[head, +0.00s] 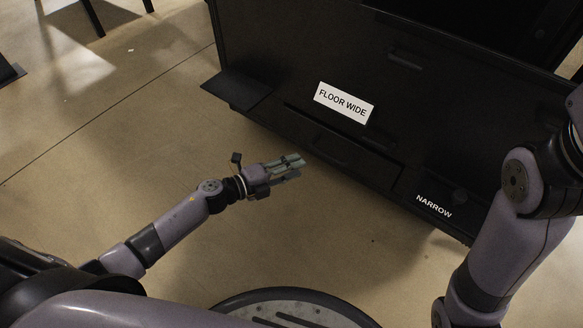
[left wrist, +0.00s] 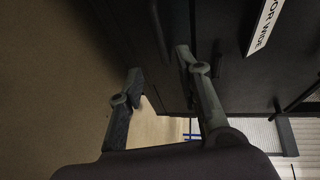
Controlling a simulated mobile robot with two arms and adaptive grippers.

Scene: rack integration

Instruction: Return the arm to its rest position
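My left arm (head: 180,222) reaches in from the left, out over the floor in front of a black rack cabinet (head: 290,75). My left gripper (head: 298,166) is near the cabinet's lower front, with nothing in it. In the left wrist view its two fingers (left wrist: 160,72) stand apart with an empty gap between them. My right arm (head: 520,230) is raised at the right edge of the head view. Its gripper is outside the picture.
The cabinet carries a "FLOOR WIDE" label (head: 343,103) and a "NARROW" label (head: 434,206). A dark flat panel (head: 238,86) juts from its left side. The tan floor (head: 100,140) left of the cabinet is clear. Dark furniture legs (head: 93,18) stand at the top left.

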